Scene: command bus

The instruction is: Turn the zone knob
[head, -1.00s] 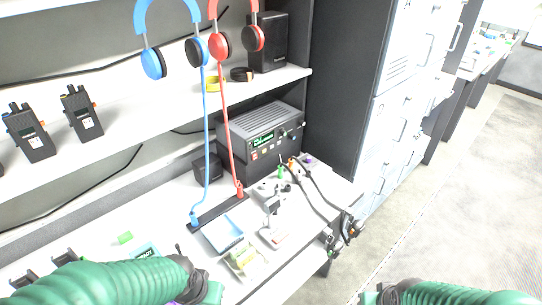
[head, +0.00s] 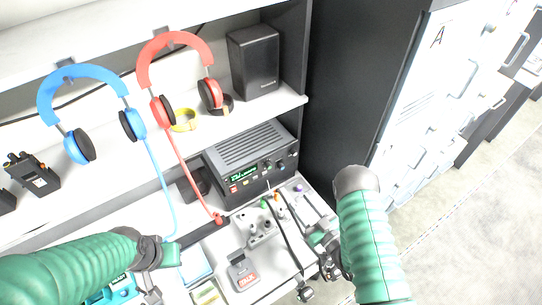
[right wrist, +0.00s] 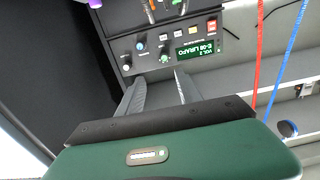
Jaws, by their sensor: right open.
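The radio (head: 248,152) is a dark box with a lit green display, standing at the back right of the bench under the shelf. Small knobs sit at the right of its face. In the right wrist view its front panel (right wrist: 172,32) shows the display and several round knobs (right wrist: 140,46); I cannot read which is the zone knob. My right gripper (head: 317,226) is in front of the radio, to its lower right. In the wrist view its fingers (right wrist: 160,84) are apart and empty, pointing at the panel without touching it. My left gripper (head: 158,268) is over the bench at lower left, its fingers unclear.
Blue headphones (head: 90,80) and red headphones (head: 172,42) hang from the shelf, their cords reaching the bench. A black speaker (head: 253,62) stands on the shelf. A connector block (head: 262,228) with cables lies before the radio. A dark cabinet side (head: 360,90) bounds the right.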

